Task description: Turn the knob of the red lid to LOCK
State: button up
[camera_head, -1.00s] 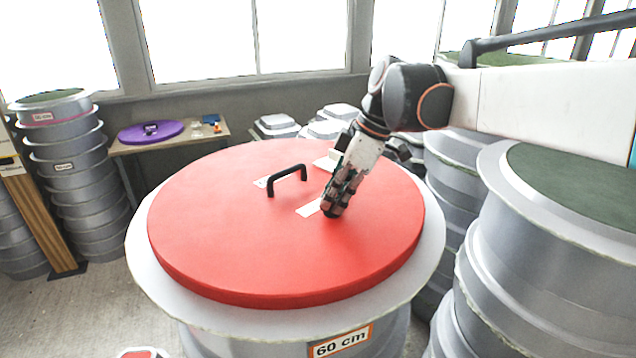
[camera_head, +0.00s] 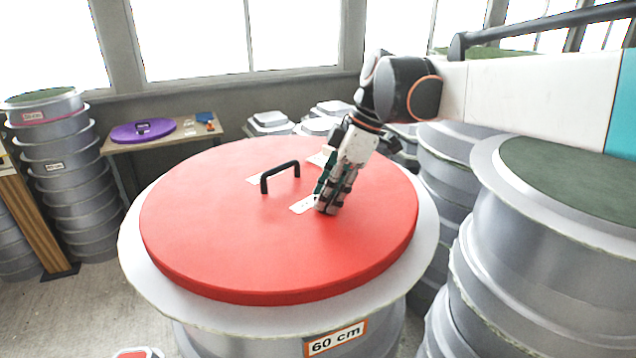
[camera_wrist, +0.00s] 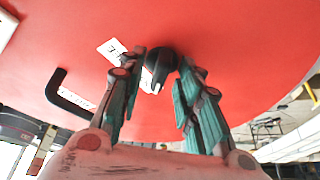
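The red lid (camera_head: 230,235) lies flat on the wide grey mould (camera_head: 140,270), with a black bar handle (camera_head: 280,173) near its middle; the handle also shows in the wrist view (camera_wrist: 60,92). My gripper (camera_head: 326,208) points down at the lid, right of the handle. In the head view my gripper hides the knob.
Grey mould stacks stand close at the right (camera_head: 490,240) and far left (camera_head: 65,165). A purple lid (camera_head: 125,136) lies on a wooden table (camera_head: 170,139) at the back left. Smaller moulds (camera_head: 270,122) stand behind the red lid.

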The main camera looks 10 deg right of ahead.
jog(key=shift+r, duration=0.1)
jog(key=v, duration=1.1)
jog(key=shift+d+r, duration=0.15)
jog(key=shift+r, duration=0.25)
jog(key=shift+f, duration=0.1)
